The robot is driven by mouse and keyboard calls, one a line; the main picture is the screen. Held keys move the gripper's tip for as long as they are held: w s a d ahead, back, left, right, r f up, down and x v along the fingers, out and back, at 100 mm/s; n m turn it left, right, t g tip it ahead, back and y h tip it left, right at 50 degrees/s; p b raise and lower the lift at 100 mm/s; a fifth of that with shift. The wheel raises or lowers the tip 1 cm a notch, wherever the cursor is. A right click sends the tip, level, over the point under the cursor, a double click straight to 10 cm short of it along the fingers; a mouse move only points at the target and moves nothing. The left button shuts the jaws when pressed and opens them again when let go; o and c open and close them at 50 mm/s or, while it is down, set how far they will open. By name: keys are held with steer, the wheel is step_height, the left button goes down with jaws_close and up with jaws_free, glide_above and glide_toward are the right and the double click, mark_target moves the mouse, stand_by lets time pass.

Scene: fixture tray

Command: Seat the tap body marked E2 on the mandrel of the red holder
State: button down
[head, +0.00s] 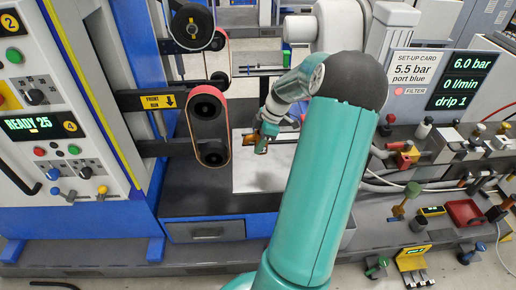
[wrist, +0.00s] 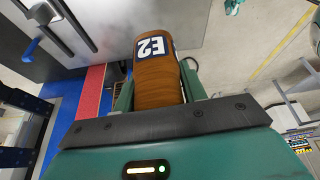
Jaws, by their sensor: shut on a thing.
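The tap body marked E2 (wrist: 157,72) is brown-orange, with a white and dark blue E2 label facing the wrist camera. My gripper (wrist: 158,95) is shut on it, with a finger on each side. In the head view my gripper (head: 268,133) holds the tap body (head: 262,146) above a pale plate, beside the belt machine. The far end of the tap body is hidden in the wrist view. I cannot make out a red holder with a mandrel for certain; a red tray-like piece (head: 464,212) lies at the right.
A belt machine (head: 208,125) with a red-edged belt stands left of my gripper. The pale plate (head: 262,178) lies on a dark bench with a blue drawer (head: 205,231). Valves and fittings crowd the right bench (head: 405,158). A set-up card (head: 415,75) stands behind.

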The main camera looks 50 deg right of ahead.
steer(key=shift+r, duration=0.1)
step_height(320, 180, up, 4)
steer(key=shift+f, duration=0.25)
stand_by(0.5)
